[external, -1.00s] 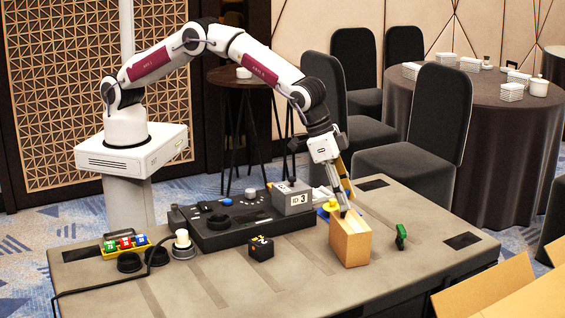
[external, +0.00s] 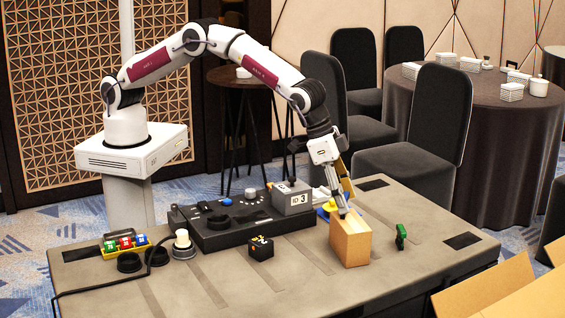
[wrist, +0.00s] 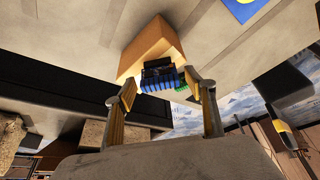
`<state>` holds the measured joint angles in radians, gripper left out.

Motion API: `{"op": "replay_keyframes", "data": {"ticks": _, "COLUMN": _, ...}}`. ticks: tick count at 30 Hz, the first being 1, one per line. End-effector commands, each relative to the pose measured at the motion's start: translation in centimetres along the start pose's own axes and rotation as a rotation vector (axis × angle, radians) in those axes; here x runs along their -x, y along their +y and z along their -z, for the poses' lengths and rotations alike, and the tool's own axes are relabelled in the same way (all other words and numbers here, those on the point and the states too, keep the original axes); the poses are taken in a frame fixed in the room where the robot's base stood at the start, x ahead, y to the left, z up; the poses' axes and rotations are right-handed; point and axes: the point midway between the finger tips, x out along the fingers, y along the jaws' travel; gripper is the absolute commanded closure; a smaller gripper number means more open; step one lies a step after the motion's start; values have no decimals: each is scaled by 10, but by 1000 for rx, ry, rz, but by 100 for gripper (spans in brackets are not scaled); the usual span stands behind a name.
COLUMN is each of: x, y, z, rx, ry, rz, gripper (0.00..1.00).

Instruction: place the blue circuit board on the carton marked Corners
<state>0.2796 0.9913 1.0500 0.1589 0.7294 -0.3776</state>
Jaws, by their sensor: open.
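The cardboard carton (external: 349,245) stands on the table's right half; I cannot read any marking on it. In the wrist view its tan side (wrist: 150,48) shows beyond the fingers. The blue circuit board (wrist: 158,84), dark with a row of blue blocks, is at the carton's end between my fingertips and appears to rest on it. Small green parts show beside it. My gripper (wrist: 165,92) is open, with one finger on each side of the board. In the external view my gripper (external: 344,211) is at the carton's top, and I cannot make out the board there.
A green part (external: 401,232) stands right of the carton. A grey box marked 3 (external: 292,198) and a black console (external: 222,222) lie to the left. A black cube (external: 261,247) sits in front. An open cardboard box (external: 490,290) is at the lower right.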

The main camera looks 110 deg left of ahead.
Motion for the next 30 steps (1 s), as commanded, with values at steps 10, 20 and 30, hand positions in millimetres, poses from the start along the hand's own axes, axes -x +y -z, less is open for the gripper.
{"op": "replay_keyframes", "data": {"ticks": 10, "x": 20, "y": 0, "z": 2, "rx": 0, "ry": 3, "rz": -1, "gripper": 45}}
{"op": "replay_keyframes", "data": {"ticks": 20, "x": 60, "y": 0, "z": 1, "rx": 0, "ry": 1, "rz": 0, "gripper": 45}}
{"op": "replay_keyframes", "data": {"ticks": 30, "x": 103, "y": 0, "z": 2, "rx": 1, "ry": 2, "rz": 0, "gripper": 45}}
